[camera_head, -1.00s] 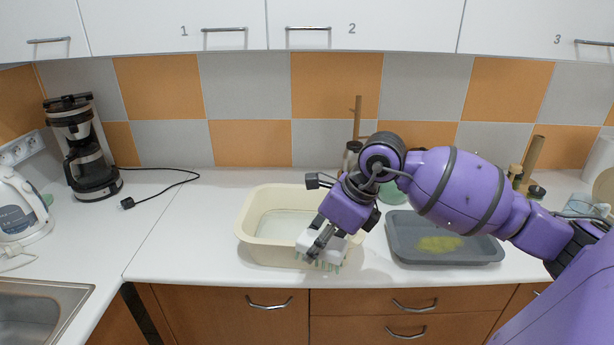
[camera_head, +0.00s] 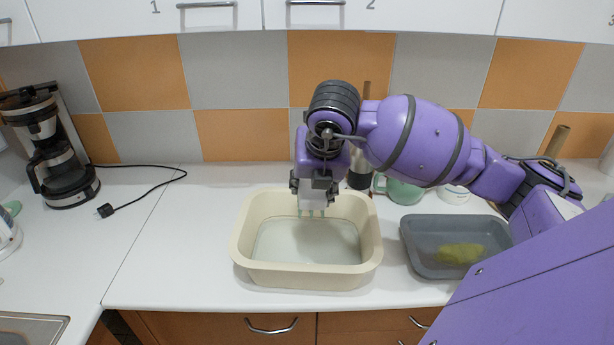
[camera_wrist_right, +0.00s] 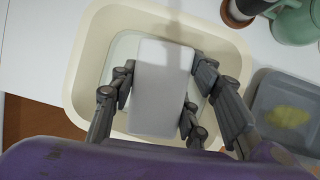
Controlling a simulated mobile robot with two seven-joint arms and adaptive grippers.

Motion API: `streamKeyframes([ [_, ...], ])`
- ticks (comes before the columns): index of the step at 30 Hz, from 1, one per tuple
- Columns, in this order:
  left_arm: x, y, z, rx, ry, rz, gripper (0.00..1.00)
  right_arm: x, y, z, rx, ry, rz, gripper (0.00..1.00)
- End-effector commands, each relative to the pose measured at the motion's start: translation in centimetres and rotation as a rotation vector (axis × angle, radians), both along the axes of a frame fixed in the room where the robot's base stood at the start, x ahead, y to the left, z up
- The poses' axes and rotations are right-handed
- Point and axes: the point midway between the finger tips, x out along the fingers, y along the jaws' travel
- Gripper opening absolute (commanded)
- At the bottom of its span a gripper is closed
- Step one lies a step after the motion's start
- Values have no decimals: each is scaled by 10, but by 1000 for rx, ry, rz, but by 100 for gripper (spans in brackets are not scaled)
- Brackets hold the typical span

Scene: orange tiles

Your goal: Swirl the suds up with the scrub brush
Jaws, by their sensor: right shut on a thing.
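A cream basin (camera_head: 250,265) with shallow, pale liquid in it stands on the white counter. My right gripper (camera_head: 313,188) is over the far right part of the basin and is shut on the scrub brush (camera_head: 312,200). The brush has a white body, with pale green bristles pointing down toward the liquid; I cannot tell whether they touch it. In the right wrist view the brush's white back (camera_wrist_right: 162,85) sits between the fingers, above the basin (camera_wrist_right: 88,60). No foam shows clearly. My left gripper is out of view.
A grey tray (camera_head: 420,262) with a yellow-green thing (camera_head: 459,253) stands right of the basin. A green mug (camera_head: 402,190) and a white bowl (camera_head: 455,194) are behind. A coffee maker (camera_head: 55,160) and its black plug (camera_head: 106,210) lie left. Counter between plug and basin is clear.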

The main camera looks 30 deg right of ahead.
Motion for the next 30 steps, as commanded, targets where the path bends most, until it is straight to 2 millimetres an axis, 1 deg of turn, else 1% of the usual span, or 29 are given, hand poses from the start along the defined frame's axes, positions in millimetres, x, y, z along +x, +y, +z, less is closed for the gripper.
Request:
streamKeyframes([
  [1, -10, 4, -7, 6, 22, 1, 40, 0, 0, -4, 1, 3, 0, 22],
  [3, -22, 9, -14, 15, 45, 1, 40, 0, 0, -8, 0, 4, 0, 22],
  [6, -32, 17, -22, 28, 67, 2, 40, -1, 0, -16, 1, 8, 0, 22],
  [8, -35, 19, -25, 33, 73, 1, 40, -1, 0, -21, 0, 8, 0, 22],
  [11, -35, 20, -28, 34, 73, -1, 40, 0, 0, -29, -1, 7, 0, 22],
  [20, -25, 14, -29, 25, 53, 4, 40, -1, 0, -53, 0, 5, 1, 22],
  [25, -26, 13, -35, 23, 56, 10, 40, 1, 1, -67, 0, 7, 0, 22],
  [30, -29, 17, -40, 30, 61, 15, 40, 3, 2, -80, 1, 6, 2, 22],
])
